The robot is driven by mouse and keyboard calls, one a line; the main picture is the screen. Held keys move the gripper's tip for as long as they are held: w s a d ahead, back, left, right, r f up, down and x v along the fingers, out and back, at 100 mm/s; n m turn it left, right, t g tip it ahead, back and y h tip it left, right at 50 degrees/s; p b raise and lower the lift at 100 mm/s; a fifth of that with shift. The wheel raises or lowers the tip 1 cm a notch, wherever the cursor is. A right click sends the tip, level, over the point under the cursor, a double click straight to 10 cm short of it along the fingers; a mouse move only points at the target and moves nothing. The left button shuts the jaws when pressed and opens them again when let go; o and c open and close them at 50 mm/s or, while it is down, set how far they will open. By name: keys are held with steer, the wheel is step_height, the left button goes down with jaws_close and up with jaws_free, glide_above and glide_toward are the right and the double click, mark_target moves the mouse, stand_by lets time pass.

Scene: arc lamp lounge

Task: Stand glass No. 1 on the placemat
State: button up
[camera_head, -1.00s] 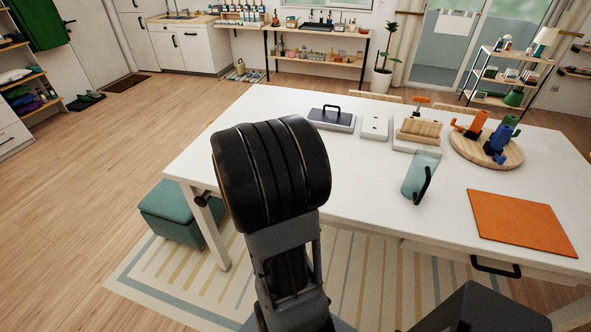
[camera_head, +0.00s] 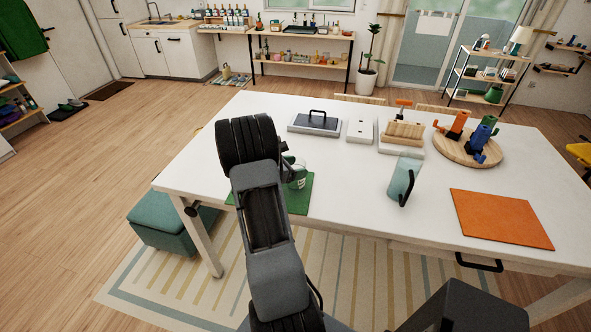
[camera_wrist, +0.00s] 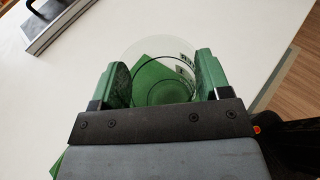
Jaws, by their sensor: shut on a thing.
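A clear glass (camera_head: 299,179) with a small printed label shows beside my arm in the head view, above or on the green placemat (camera_head: 301,204). In the wrist view the clear glass (camera_wrist: 160,52) stands between the two green fingers of my gripper (camera_wrist: 163,75), which is shut on it. The green mat shows through and under it. I cannot tell whether the glass base touches the mat. My arm hides part of the mat and most of the gripper in the head view. The label's number is too small to read.
A bluish jug with a black handle (camera_head: 404,178) stands to the right, and an orange mat (camera_head: 501,219) lies beyond it. A grey-topped box (camera_head: 314,123), a white box (camera_head: 360,131) and a round board (camera_head: 470,153) with colored items line the back. Bare white table lies between.

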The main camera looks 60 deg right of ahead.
steer(key=shift+f, duration=0.7)
steer(key=shift+f, duration=0.1)
steer(key=shift+f, duration=0.15)
steer(key=o, duration=1.3)
